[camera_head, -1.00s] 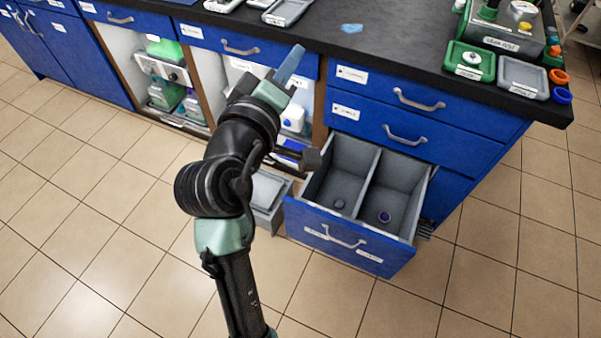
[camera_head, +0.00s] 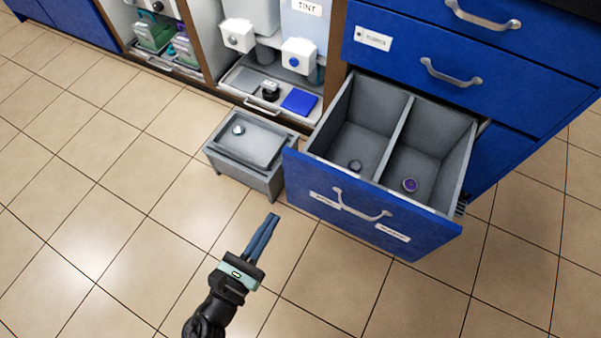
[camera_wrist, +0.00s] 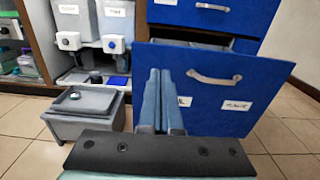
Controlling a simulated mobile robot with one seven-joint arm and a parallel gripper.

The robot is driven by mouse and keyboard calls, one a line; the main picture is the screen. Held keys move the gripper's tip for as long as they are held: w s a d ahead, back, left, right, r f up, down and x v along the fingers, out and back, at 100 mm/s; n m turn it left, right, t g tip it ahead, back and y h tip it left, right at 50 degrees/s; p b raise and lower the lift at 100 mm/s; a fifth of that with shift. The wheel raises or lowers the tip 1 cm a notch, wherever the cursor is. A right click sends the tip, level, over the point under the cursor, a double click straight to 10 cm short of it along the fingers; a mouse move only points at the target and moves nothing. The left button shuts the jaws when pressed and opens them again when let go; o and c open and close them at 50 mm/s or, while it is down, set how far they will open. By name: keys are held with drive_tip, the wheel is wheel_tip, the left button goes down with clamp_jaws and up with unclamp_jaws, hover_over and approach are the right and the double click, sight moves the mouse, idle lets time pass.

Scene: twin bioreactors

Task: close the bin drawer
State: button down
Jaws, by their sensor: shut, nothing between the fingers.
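The bin drawer (camera_head: 300,182) is a blue-fronted drawer pulled well out of the cabinet. It has two grey compartments, each with a small round item on its floor: a grey one (camera_head: 355,166) at left and a purple one (camera_head: 410,185) at right. Its front has a curved metal handle (camera_head: 362,207) and two white labels. My gripper (camera_head: 272,218) is shut and empty, in front of and to the left of the drawer front, apart from it in the head view. In the wrist view the shut fingers (camera_wrist: 161,80) overlap the left part of the drawer front (camera_wrist: 225,105), left of the handle.
A grey lidded box (camera_head: 245,150) stands on the floor just left of the drawer. Open shelves with white-tapped containers (camera_head: 298,55) are behind it. Closed blue drawers (camera_head: 450,75) are above. The tiled floor in front is clear.

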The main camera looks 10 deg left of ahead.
sight(307, 163)
drive_tip(key=b+x, duration=0.4)
drive_tip(key=x, duration=0.9)
drive_tip(key=shift+w+d, duration=0.1)
drive_tip(key=shift+w, duration=0.05)
